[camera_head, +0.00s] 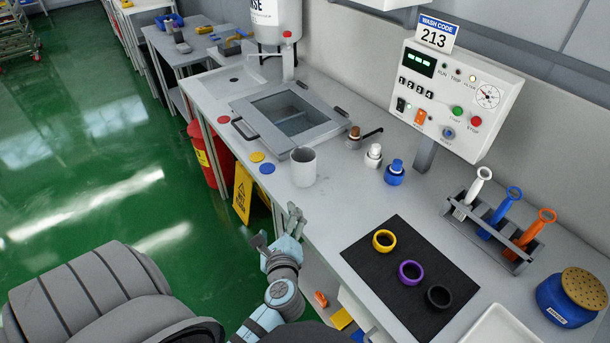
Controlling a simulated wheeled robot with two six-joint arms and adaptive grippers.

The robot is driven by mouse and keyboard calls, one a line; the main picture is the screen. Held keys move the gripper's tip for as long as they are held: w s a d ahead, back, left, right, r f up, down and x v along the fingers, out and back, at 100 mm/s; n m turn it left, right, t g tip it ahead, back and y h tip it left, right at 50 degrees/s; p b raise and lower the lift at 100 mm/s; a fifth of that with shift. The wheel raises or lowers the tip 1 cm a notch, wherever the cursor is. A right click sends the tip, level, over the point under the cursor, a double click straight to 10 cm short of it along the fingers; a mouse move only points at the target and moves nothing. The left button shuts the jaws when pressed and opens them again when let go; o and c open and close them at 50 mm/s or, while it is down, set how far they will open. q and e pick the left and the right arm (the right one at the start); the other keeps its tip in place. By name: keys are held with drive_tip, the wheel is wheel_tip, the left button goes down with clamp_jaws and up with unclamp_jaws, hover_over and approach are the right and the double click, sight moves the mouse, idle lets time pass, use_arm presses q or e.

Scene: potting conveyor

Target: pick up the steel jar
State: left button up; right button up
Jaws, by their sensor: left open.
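The steel jar (303,168) is a plain light grey cylinder standing upright on the grey counter, just in front of the lidded basin. My left gripper (276,226) is open and empty at the counter's front edge, below and a little left of the jar in the picture. Its fingers are apart from the jar, with a clear gap between them. My right gripper is not in view.
Yellow, blue and red discs (267,168) lie left of the jar. A white-topped bottle (374,155) and a blue one (394,173) stand to its right. A black mat (360,262) holds three rings. A brush rack (464,222) stands farther right. Bare counter lies between jar and mat.

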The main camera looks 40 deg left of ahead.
sight(303, 167)
use_arm(q)
drive_tip(key=w+d+r+m+t, duration=0.1)
drive_tip(key=m, duration=0.2)
drive_tip(key=w+r+m+t, duration=0.1)
drive_tip(key=w+r+m, duration=0.1)
drive_tip(key=m, duration=0.1)
drive_tip(key=w+d+r+m+t, duration=0.1)
drive_tip(key=w+r+m, duration=0.1)
drive_tip(key=m, duration=0.1)
drive_tip(key=shift+w+d+r+t+y, duration=0.1)
drive_tip(key=shift+d+r+t+y, duration=0.1)
drive_tip(key=shift+d+t+y, duration=0.15)
drive_tip(key=x, duration=1.4)
drive_tip(key=shift+w+d+f+b, duration=0.15)
drive_tip(key=shift+w+d+b, duration=0.1)
drive_tip(key=shift+w+b, duration=0.15)
drive_tip(key=shift+s, duration=0.1)
drive_tip(key=shift+c, duration=1.1)
drive_tip(key=c, duration=1.2)
